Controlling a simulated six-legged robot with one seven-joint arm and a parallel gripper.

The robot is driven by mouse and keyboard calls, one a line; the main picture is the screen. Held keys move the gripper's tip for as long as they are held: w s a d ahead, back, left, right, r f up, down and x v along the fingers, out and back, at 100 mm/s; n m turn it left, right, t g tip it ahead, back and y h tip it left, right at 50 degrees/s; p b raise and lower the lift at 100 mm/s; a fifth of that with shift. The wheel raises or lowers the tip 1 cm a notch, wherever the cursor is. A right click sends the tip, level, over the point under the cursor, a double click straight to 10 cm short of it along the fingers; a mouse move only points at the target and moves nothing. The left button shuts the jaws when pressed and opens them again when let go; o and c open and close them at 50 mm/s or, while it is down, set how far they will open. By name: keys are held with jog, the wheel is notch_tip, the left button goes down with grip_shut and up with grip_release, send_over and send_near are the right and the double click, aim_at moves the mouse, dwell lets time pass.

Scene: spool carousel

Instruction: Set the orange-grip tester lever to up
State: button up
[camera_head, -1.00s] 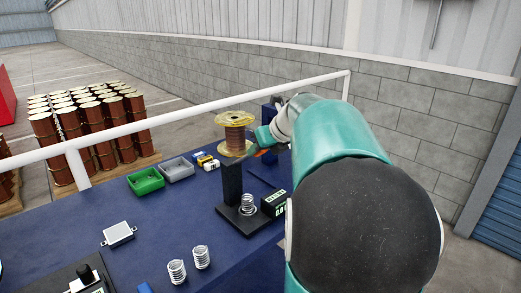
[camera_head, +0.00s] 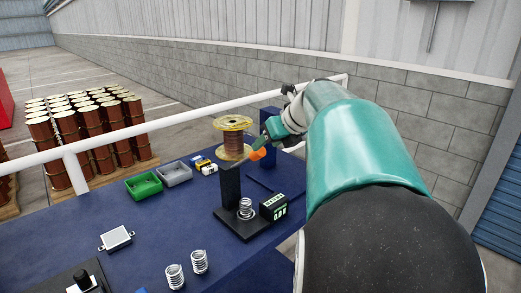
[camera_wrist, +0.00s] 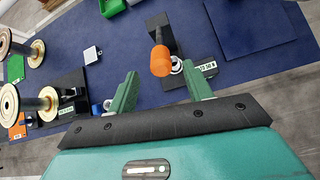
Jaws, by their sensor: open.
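The tester stands on the blue table, with a black base (camera_head: 238,224), a black post (camera_head: 231,184), a coil spring (camera_head: 245,208) and a display box (camera_head: 273,207). Its lever's orange grip (camera_head: 258,153) sticks out near the top of the post; the lever's exact angle is hard to tell. My gripper (camera_head: 268,138) is just above and behind the grip in the head view. In the wrist view, my gripper (camera_wrist: 162,86) is open and empty, its green fingers apart. The orange grip (camera_wrist: 160,60) lies just beyond the fingertips, between their lines, with no clear contact.
A copper wire spool (camera_head: 233,139) stands behind the tester. A green bin (camera_head: 144,184), a grey bin (camera_head: 175,173) and loose springs (camera_head: 174,277) lie to the left. A white rail (camera_head: 150,128) runs behind the table. A dark blue block (camera_head: 270,117) stands behind my gripper.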

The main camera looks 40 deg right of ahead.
jog(key=v, duration=0.7)
jog(key=shift+r, duration=0.2)
jog(key=shift+s, duration=0.1)
jog(key=s+a+f+n+g, duration=0.1)
jog(key=a+f+n, duration=0.3)
jog(key=a+n, duration=0.55)
jog(key=s+a+f+n+g, duration=0.1)
jog(key=a+f+n, duration=0.4)
jog(key=a+n, duration=0.5)
jog(key=s+a+f+n+g, duration=0.1)
jog(key=s+a+f+n, duration=0.7)
jog(key=n, duration=1)
jog(key=a+f, duration=0.1)
jog(key=a, duration=0.3)
jog(key=shift+s+f, duration=0.2)
jog(key=shift+f, duration=0.15)
